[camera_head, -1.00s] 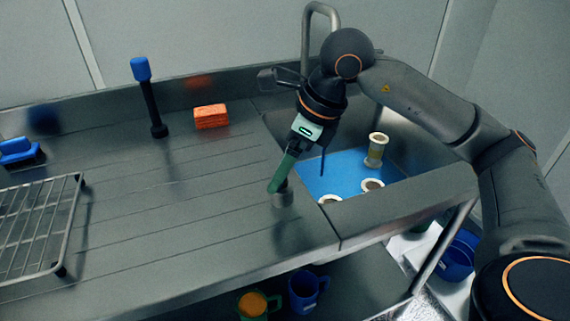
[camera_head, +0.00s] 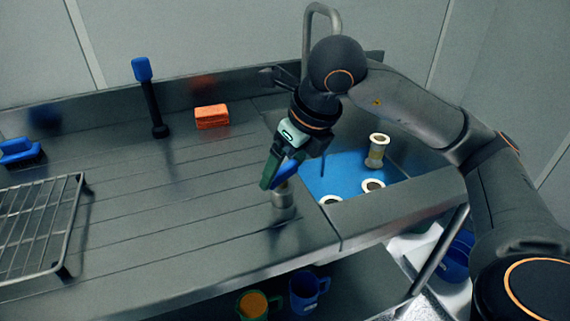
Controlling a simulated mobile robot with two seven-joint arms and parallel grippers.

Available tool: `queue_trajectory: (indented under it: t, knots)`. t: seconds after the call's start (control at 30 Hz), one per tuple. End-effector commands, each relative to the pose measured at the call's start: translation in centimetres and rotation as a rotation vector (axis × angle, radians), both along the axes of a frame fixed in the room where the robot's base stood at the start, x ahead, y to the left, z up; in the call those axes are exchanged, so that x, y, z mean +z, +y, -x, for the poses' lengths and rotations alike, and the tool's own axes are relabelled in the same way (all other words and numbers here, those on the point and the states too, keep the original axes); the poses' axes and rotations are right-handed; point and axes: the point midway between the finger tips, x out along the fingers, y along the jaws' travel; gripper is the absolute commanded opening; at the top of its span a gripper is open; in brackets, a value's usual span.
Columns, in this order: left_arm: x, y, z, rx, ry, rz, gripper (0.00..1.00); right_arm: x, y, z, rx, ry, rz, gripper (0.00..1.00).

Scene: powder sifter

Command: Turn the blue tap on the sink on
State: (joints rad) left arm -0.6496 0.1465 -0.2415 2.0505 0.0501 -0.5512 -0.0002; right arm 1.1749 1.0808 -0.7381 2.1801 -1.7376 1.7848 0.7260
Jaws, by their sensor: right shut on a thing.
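My right gripper (camera_head: 276,172) has green fingers and points down and left above the front left corner of the sink. It is shut on the blue tap (camera_head: 287,169), whose blue handle shows between and beside the fingers. A short steel cylinder (camera_head: 283,205) stands on the counter just below it, apparently the tap's base. The fingers hide part of the handle, so its exact angle is hard to tell. The steel spout pipe (camera_head: 308,30) arches up behind my wrist. The sink basin (camera_head: 335,173) has a blue floor. My left gripper is not in view.
Several pale spools (camera_head: 376,152) are in the basin. An orange sponge (camera_head: 212,116), a black post with a blue top (camera_head: 152,95), a blue brush (camera_head: 18,151) and a wire rack (camera_head: 45,225) are on the counter. Mugs (camera_head: 307,290) stand below. The middle counter is clear.

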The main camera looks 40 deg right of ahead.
Motion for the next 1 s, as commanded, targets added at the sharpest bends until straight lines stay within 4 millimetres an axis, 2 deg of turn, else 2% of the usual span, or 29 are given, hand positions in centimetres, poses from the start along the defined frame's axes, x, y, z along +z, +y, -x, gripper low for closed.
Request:
queue_trajectory:
  t: [0.2,0.23,0.3,0.53,0.67,0.77,1.0]
  knots:
    - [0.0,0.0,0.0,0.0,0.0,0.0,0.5,0.1,0.0,0.0,-0.001,-0.003,-0.001,0.34]
    - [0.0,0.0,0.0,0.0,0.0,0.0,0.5,0.1,0.0,0.0,-0.001,-0.003,-0.001,0.91]
    - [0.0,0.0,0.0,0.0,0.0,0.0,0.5,0.1,0.0,-0.1,-0.001,-0.003,-0.001,0.99]
    - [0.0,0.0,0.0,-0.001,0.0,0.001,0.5,0.1,0.0,0.0,0.0,-0.001,0.0,1.0]
    - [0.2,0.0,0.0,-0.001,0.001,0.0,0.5,0.8,-0.1,0.2,0.0,-0.003,-0.001,1.0]
    - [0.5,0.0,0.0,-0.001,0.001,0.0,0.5,2.2,-0.2,0.7,0.001,-0.006,-0.001,1.0]
    - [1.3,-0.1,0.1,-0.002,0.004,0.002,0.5,7.2,-0.6,2.7,0.001,-0.007,-0.001,1.0]
